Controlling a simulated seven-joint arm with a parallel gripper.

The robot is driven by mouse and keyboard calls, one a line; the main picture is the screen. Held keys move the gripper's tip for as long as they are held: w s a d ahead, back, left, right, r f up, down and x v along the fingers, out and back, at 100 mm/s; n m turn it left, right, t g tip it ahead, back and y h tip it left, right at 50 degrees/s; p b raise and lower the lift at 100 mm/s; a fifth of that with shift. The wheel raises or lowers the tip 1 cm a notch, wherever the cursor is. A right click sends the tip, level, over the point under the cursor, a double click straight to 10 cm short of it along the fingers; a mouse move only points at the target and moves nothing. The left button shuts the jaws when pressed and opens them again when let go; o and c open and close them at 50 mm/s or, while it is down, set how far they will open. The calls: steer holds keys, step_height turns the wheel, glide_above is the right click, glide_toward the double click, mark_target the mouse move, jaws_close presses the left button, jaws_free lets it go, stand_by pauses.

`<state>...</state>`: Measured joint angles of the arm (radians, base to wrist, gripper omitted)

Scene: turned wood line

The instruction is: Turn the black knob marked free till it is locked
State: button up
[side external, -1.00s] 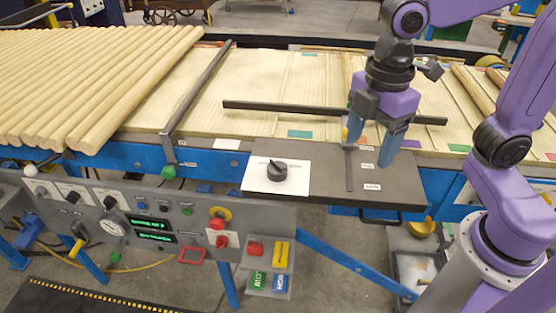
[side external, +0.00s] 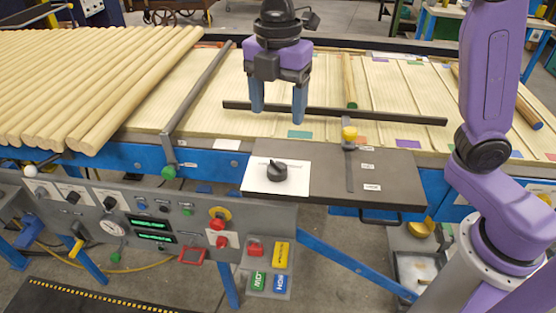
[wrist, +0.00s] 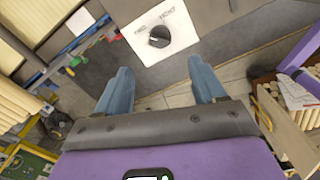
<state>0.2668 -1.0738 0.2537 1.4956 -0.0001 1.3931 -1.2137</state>
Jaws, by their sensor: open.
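The black knob (side external: 277,172) sits on a white plate (side external: 258,186) at the left end of the dark grey shelf. In the wrist view the knob (wrist: 159,37) is ahead of the fingers, with small lettering on the plate above it. The lettering seems to show a word at the left and another at the right; I cannot read them surely. My gripper (side external: 279,110) is above and behind the knob, over the pale slatted bed, with its blue fingers apart and empty. In the wrist view the open fingers (wrist: 161,92) are clear of the knob.
A dark bar (side external: 335,113) lies across the bed below my gripper. A yellow knob on a slider (side external: 349,134) stands on the shelf, right of the plate. A control panel (side external: 150,220) with a red button is below left. Round wooden rods (side external: 90,85) lie at the left.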

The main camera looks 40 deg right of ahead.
mark_target(278, 162)
step_height(278, 162, down, 13)
steer(key=shift+f, duration=0.2)
stand_by(0.4)
steer(key=c, duration=1)
